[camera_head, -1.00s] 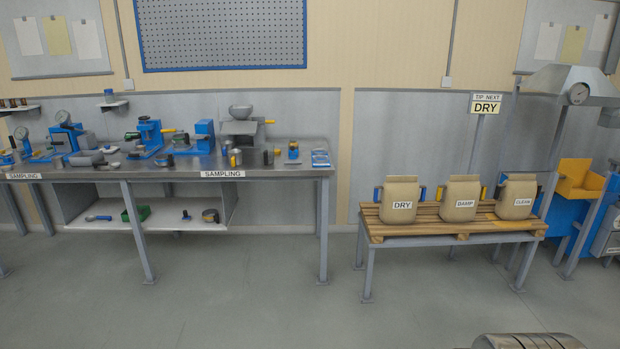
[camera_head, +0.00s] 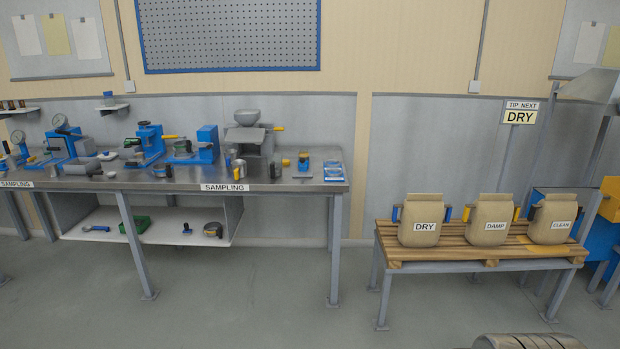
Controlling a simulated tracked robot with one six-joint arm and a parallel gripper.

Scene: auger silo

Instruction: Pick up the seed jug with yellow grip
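A small metal jug (camera_head: 239,171) stands near the front edge of the sampling bench, left of centre in the picture. A small yellow part shows at its side and looks like its grip, but it is too small to be certain. A second small metal vessel with a dark handle (camera_head: 270,168) stands to its right on the same bench. My gripper is not in view, and nothing in this view touches the jug.
The sampling bench (camera_head: 130,184) holds several blue instruments and has a lower shelf. A pallet stand (camera_head: 440,250) bears sacks marked DRY, DAMP and CLEAN. The floor (camera_head: 250,310) before the bench is clear.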

